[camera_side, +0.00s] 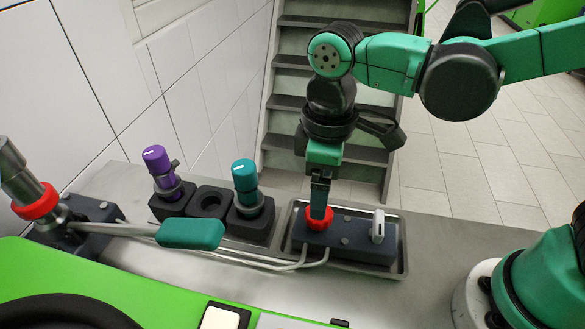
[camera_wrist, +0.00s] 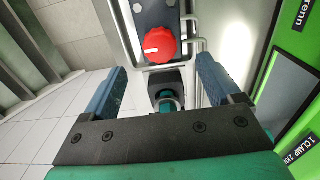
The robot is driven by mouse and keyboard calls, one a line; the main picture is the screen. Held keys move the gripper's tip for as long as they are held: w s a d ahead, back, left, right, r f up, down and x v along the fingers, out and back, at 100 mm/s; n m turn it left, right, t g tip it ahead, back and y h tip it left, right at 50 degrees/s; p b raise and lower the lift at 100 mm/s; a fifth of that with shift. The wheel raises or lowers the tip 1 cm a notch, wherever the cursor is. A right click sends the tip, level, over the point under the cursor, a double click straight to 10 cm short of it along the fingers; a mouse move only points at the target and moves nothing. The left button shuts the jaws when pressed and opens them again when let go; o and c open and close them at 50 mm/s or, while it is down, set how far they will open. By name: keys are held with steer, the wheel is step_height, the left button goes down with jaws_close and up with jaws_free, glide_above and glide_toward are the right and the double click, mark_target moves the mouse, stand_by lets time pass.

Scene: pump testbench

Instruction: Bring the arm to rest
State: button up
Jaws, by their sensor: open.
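My gripper (camera_side: 320,206) points down over the dark box (camera_side: 345,242) in the side view, its fingers just above the red knob (camera_side: 318,221). In the wrist view, my gripper (camera_wrist: 162,65) has its two blue fingers wide apart with nothing between them. The red knob (camera_wrist: 159,45) shows beyond the fingertips. Whether a finger touches the knob cannot be told. My arm is bent and reaches in from the right in the side view.
A purple-topped cylinder (camera_side: 157,160) and a teal-topped cylinder (camera_side: 245,176) stand in black holders, with an empty holder (camera_side: 210,199) between them. A white piece (camera_side: 378,226) stands on the box, in a metal tray (camera_side: 402,262). A teal-handled lever (camera_side: 190,233) lies at left.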

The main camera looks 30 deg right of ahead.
steer(key=shift+r, duration=0.15)
steer(key=shift+d, duration=0.2)
steer(key=d+r+m+t, duration=0.2)
steer(key=d+m+t, duration=0.5)
steer(key=d, duration=0.6)
steer(key=shift+w+r+m, duration=0.35)
steer(key=shift+m, duration=0.75)
steer(key=shift+d, duration=0.1)
